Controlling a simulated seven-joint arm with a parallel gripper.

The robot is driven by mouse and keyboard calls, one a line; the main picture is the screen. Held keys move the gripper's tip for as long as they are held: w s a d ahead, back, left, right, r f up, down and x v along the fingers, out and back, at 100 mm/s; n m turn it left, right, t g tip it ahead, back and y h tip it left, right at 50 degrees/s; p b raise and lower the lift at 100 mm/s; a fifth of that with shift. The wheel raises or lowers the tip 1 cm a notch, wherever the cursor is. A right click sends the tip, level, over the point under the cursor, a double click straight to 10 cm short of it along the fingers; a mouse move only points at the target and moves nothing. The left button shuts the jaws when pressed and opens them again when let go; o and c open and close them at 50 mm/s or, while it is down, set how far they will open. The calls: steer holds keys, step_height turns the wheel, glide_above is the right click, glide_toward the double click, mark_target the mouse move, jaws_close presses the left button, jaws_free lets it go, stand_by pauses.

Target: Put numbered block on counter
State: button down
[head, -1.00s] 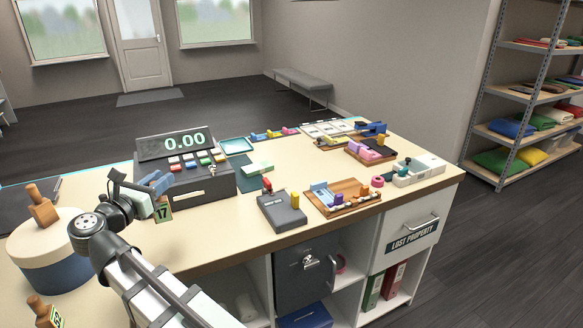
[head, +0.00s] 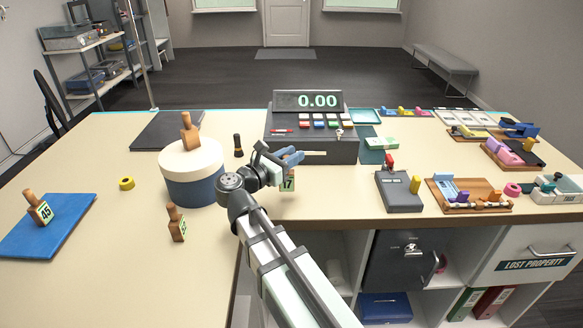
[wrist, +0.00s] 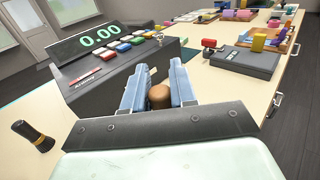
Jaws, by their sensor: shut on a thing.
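My gripper (head: 290,157) is at the front of the cash register, with its blue fingers shut on the numbered block marked 17 (head: 288,183). In the wrist view the block's round brown knob (wrist: 159,97) sits between the fingers (wrist: 157,72). The block hangs below the fingers over the cream counter (head: 330,202); I cannot tell whether its base touches the top. Another block, marked 45 (head: 39,210), stands on a blue mat (head: 50,240). A similar wooden block (head: 177,224) stands on the counter, its number unclear, and another (head: 190,133) is on the round drum's lid.
The cash register (head: 312,148) stands close behind my gripper. The white-and-blue drum (head: 192,180) is to the left, with a dark torch (head: 238,146) between. A grey box (head: 399,192) and wooden trays (head: 468,195) occupy the right. The front-left counter is mostly clear.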

steer(key=shift+f, duration=1.9)
steer(key=shift+f, duration=0.1)
steer(key=c, duration=0.9)
jaws_free()
steer(key=v, duration=1.2)
